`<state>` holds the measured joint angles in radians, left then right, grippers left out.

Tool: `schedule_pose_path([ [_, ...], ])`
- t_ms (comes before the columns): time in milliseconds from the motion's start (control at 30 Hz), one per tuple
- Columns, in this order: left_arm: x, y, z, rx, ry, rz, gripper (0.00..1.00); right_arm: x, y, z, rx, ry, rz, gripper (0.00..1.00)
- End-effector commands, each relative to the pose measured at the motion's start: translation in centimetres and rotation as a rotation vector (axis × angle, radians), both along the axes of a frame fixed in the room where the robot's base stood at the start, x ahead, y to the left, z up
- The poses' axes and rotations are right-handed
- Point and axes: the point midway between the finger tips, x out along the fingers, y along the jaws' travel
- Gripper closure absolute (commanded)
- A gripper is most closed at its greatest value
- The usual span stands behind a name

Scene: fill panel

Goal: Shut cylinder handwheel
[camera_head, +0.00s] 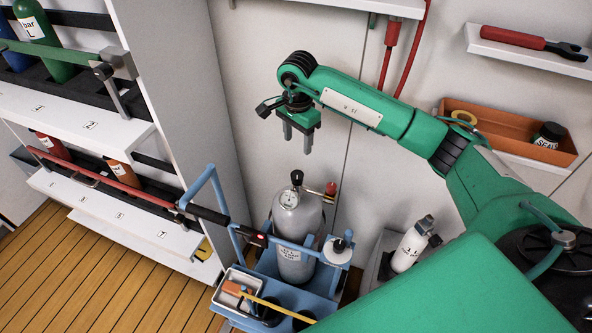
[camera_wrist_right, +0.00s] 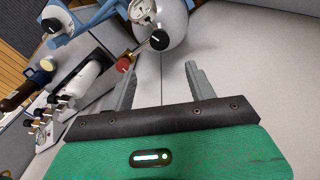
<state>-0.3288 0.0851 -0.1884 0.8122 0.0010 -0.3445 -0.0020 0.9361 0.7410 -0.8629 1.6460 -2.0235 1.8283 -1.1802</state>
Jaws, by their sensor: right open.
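A grey gas cylinder (camera_head: 293,228) stands upright in a blue cart (camera_head: 268,262); it also shows in the wrist view (camera_wrist_right: 172,22). A black knob (camera_head: 296,177), which looks like its handwheel, sits at the top of its valve, above a round gauge (camera_head: 289,198). A red knob (camera_head: 331,188) sits to the side of the valve. In the wrist view the black knob (camera_wrist_right: 159,40) and red knob (camera_wrist_right: 123,64) lie beyond the fingertips. My right gripper (camera_head: 297,146) is open and empty, fingers pointing down, above the valve and apart from it. My left gripper is out of view.
A blue cart handle (camera_head: 207,188) rises left of the cylinder. A white bottle (camera_head: 411,244) stands to its right. Bottle shelves (camera_head: 75,118) line the left side. An orange bin (camera_head: 505,136) and a tool shelf (camera_head: 527,52) are on the back wall. Red hoses (camera_head: 387,65) hang behind my right arm.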

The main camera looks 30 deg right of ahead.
Motion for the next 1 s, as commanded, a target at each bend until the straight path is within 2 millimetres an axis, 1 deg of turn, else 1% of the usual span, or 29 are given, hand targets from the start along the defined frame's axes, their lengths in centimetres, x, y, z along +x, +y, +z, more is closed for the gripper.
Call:
schedule_pose_path([
  [100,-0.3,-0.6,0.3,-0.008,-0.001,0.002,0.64,-0.1,0.1,-1.8,0.001,0.006,-0.001,0.44],
  [167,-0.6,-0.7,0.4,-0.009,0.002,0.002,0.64,-0.2,0.1,-2.9,0.004,0.005,0.000,0.44],
  [400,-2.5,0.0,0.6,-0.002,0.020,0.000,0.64,-0.2,0.2,-8.1,0.005,0.006,-0.001,0.44],
  [600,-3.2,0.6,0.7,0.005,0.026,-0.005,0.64,-0.1,0.2,-11.5,0.004,0.003,-0.001,0.44],
  [700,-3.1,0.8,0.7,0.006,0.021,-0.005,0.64,-0.1,0.2,-12.4,0.005,0.003,-0.001,0.44],
  [800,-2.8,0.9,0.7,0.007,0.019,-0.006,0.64,-0.1,0.1,-13.0,0.005,0.001,0.000,0.44],
  [1000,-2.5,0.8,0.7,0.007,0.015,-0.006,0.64,-0.1,0.2,-13.2,0.005,0.000,0.001,0.44],
])
